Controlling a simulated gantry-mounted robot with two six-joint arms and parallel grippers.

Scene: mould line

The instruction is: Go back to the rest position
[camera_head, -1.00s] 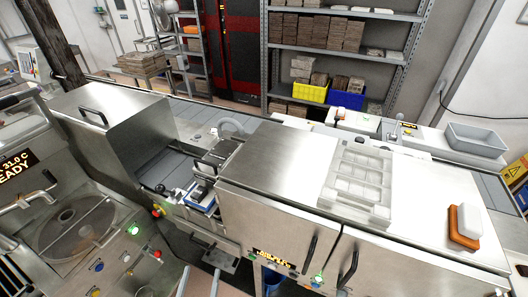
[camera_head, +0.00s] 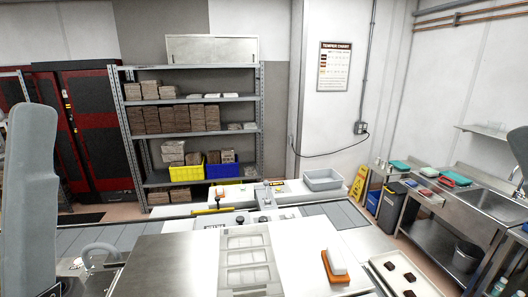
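Neither gripper shows in the head view. A large grey link of my arm rises at the left edge, and the gripper belonging to it is out of sight. A clear-celled white mould (camera_head: 248,262) lies flat on the steel worktop (camera_head: 180,262) near the bottom centre. An orange-and-white block-shaped tool (camera_head: 336,264) lies to its right on the white surface. A white tray (camera_head: 392,272) with several dark brown pieces is at the lower right.
Behind the worktop stands a shelf rack (camera_head: 190,100) with brown stacks, a yellow bin (camera_head: 187,173) and a blue bin (camera_head: 222,170). A grey tub (camera_head: 324,180) sits at the line's far side. A steel sink bench (camera_head: 455,205) is at the right.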

